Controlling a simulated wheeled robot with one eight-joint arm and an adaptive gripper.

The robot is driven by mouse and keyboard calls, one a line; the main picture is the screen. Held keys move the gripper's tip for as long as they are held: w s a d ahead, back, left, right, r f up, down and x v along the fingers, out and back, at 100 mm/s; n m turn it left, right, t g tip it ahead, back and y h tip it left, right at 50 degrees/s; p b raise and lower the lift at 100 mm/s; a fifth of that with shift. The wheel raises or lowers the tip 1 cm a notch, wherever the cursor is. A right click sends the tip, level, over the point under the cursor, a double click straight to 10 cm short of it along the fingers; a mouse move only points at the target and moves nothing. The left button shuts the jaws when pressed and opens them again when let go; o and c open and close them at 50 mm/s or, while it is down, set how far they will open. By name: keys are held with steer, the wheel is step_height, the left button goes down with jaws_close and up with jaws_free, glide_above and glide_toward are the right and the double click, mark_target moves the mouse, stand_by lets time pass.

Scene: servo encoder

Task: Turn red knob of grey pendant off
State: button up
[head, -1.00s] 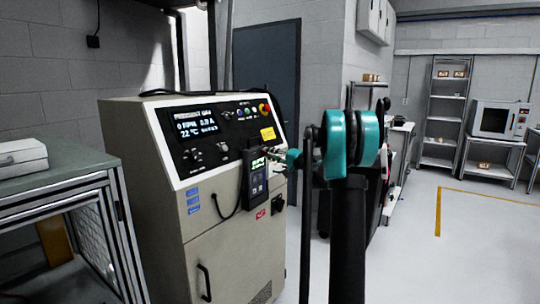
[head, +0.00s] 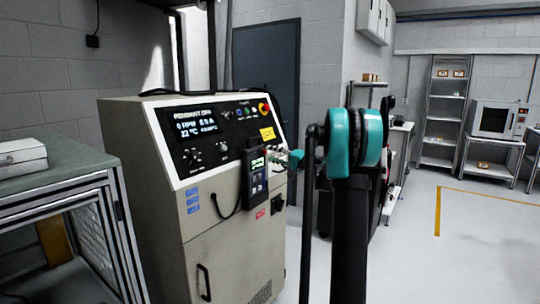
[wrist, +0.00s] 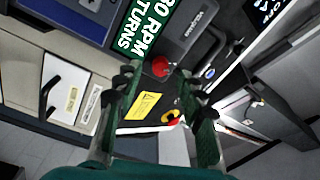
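In the wrist view the pendant's dark body (wrist: 190,32) carries a green screen (wrist: 145,25) reading in part "RPM" and "TURNS". Its red knob (wrist: 161,66) shows between my fingertips, with a gap visible on both sides. My gripper (wrist: 162,76) is open and empty; whether the tips reach as deep as the knob is unclear. In the head view my gripper (head: 278,156) is beside the pendant's upper right and the knob cannot be made out.
The console display (head: 194,122) seems to read "PENDANT OFF" and 0 RPM. A red-and-yellow stop button (head: 264,108) sits at the console's upper right. A yellow warning label (head: 267,134) is near it.

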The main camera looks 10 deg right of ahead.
steer(key=v, duration=1)
steer(key=s+a+f+n+g+h, duration=0.1)
steer(key=s+a+f+g+h, duration=0.15)
steer(key=s+a+f, duration=0.55)
steer(key=s+a+f+n+g+h, duration=0.2)
steer(key=s+a+f+g, duration=0.2)
steer(key=s+a+f, duration=0.45)
steer(key=s+d+f+g+h, duration=0.1)
steer(key=s+f, duration=0.3)
steer(key=s, duration=0.4)
steer(key=s+d+f+n+g+h, duration=0.1)
steer(key=s+d+f+h, duration=0.3)
steer(key=s, duration=0.5)
steer(key=s+d+f+n+g+h, duration=0.1)
steer(key=s+d+f+h, duration=0.1)
steer(key=s+f, duration=0.3)
steer(key=s+h, duration=0.1)
steer(key=s, duration=0.2)
steer(key=shift+s+d+f, duration=0.15)
steer(key=shift+s+f, duration=0.25)
